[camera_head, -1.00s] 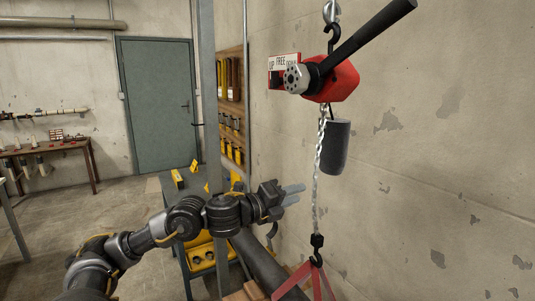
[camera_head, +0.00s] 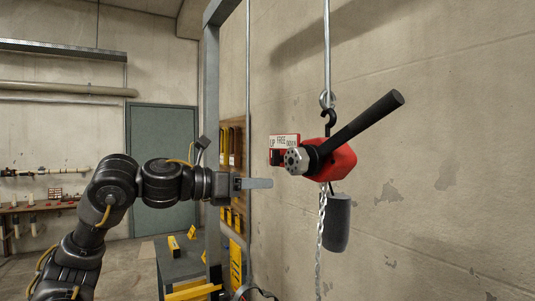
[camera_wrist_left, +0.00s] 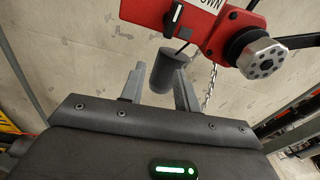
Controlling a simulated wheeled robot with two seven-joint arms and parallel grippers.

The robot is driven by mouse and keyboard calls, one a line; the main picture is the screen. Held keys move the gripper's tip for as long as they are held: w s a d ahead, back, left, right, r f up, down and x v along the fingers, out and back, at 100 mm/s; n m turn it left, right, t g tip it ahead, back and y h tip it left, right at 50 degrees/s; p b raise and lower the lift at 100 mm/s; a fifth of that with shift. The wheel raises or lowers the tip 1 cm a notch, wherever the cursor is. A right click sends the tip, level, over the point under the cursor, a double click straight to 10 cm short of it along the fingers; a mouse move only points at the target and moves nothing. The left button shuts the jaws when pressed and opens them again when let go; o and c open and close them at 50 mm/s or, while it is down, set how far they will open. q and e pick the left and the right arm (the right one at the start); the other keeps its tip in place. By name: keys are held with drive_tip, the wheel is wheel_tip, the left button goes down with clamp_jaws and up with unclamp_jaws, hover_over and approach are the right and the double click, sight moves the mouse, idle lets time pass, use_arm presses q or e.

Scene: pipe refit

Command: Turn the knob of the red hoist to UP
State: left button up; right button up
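The red hoist (camera_head: 336,162) hangs from a hook on a rod, with a long black lever rising to the right. Its white label reads UP, FREE, DOWN. The small black knob (camera_head: 276,158) sits under the label's left part; its setting is too small to read. In the left wrist view the knob (camera_wrist_left: 175,18), with a white mark, is at the top, beyond the fingertips. My left gripper (camera_head: 270,183) is just below and left of the knob, apart from it. Its fingers (camera_wrist_left: 159,72) are spread with nothing gripped. My right gripper is not in view.
A dark grey cylinder (camera_head: 336,222) and a chain (camera_head: 321,230) hang under the hoist; the cylinder also shows behind the fingers in the left wrist view (camera_wrist_left: 168,70). A grey upright post (camera_head: 212,110) stands close by my left forearm. The concrete wall is behind the hoist.

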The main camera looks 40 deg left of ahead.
use_arm(q)
drive_tip(key=w+d+f+n+y+p, duration=0.1)
drive_tip(key=w+f+p, duration=0.4)
drive_tip(key=w+f, duration=0.1)
drive_tip(key=shift+w+g+p, duration=0.3)
drive_tip(key=shift+w, duration=0.3)
drive_tip(key=shift+d, duration=0.1)
drive_tip(key=shift+r, duration=0.1)
clamp_jaws()
drive_tip(key=c, duration=0.7)
unclamp_jaws()
unclamp_jaws()
drive_tip(key=shift+s, duration=0.1)
